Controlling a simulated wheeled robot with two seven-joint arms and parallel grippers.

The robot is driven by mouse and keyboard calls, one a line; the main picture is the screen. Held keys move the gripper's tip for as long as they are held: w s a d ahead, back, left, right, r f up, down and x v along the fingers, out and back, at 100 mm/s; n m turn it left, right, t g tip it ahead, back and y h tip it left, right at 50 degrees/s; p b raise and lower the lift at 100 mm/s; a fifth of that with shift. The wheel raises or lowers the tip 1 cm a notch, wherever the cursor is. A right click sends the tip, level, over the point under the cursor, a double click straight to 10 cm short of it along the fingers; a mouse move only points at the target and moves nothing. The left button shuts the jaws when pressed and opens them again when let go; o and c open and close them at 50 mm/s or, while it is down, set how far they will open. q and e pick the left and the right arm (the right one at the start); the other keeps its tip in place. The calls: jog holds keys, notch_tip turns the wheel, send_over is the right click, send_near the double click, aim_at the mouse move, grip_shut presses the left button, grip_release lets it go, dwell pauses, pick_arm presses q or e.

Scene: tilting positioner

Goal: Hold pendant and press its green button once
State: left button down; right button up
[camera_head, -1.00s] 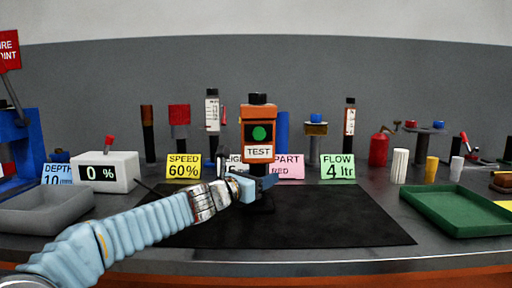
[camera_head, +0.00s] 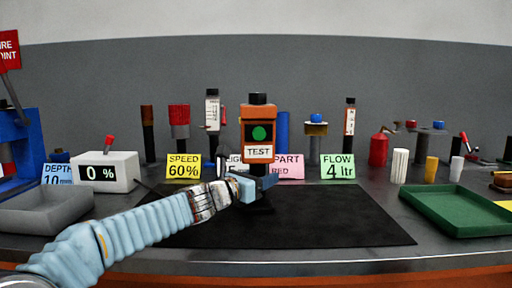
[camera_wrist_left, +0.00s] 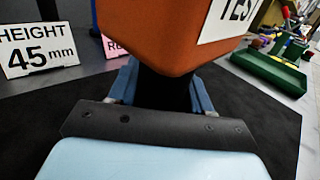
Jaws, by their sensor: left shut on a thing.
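The orange pendant (camera_head: 257,113) stands upright above the black mat, with a green button (camera_head: 259,133) on a black face and a TEST label below it. My left gripper (camera_head: 262,186) is shut on the pendant's dark lower part, just under the orange body. In the left wrist view the orange body (camera_wrist_left: 160,35) fills the top middle, and the blue fingers of the left gripper (camera_wrist_left: 160,85) lie on both sides of the dark stem. The button is hidden in that view. My right gripper is not in view.
The black mat (camera_head: 330,225) is clear in front. A grey tray (camera_head: 45,212) and a white box reading 0 % (camera_head: 120,172) stand at the left. A green tray (camera_head: 465,212) is at the right. Signs, including the yellow SPEED sign (camera_head: 183,167), stand behind the mat.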

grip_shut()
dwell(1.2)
